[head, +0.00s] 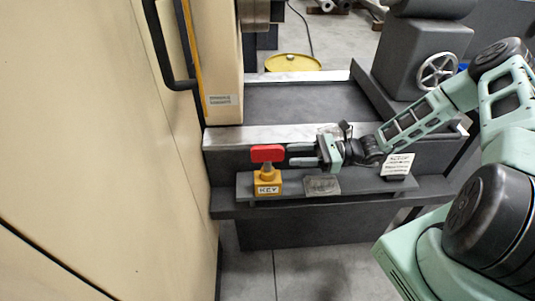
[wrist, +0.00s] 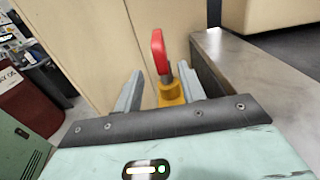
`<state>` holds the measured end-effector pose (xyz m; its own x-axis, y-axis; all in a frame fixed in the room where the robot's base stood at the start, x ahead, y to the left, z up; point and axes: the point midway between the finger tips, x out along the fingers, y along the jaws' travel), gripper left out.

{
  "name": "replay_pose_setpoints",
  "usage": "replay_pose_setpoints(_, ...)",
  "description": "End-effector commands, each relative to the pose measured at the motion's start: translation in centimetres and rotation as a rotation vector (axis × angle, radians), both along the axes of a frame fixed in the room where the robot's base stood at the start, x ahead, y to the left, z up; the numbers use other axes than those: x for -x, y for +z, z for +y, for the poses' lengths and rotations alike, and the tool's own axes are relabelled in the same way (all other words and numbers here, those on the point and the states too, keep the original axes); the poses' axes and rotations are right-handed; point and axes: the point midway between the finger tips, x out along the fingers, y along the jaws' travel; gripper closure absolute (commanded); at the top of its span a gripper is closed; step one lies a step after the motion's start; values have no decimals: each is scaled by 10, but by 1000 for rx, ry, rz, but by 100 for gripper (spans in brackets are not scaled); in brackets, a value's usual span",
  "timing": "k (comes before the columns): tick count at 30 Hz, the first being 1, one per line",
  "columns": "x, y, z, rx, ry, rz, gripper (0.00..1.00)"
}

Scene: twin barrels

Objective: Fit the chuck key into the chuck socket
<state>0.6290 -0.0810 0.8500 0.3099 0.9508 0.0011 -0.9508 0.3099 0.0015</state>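The chuck key has a red handle (head: 267,153) and stands upright in a yellow holder (head: 267,186) labelled KEY, on a dark shelf (head: 225,199). My gripper (head: 291,155) points left at the key, at about the height of its handle. The fingers are spread and empty, with the tips close to the handle's right side. In the wrist view the red handle (wrist: 159,52) shows ahead between the two open fingers (wrist: 161,72), with the yellow holder (wrist: 171,92) below it. I cannot make out the chuck socket in either view.
A grey block (head: 322,186) lies on the shelf right of the holder, and a white sign (head: 397,165) stands farther right. A tall beige cabinet (head: 100,130) with a black handle closes off the left. The machine bed (head: 295,102) behind is clear. A handwheel (head: 437,70) is at the back right.

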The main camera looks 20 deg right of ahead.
Motion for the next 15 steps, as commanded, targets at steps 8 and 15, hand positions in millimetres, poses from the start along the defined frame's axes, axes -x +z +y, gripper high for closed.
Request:
replay_pose_setpoints(8, -10, 1, 31, 0, 1, -1, 60)
replay_pose_setpoints(15, -16, 5, 48, -1, 3, 1, 60)
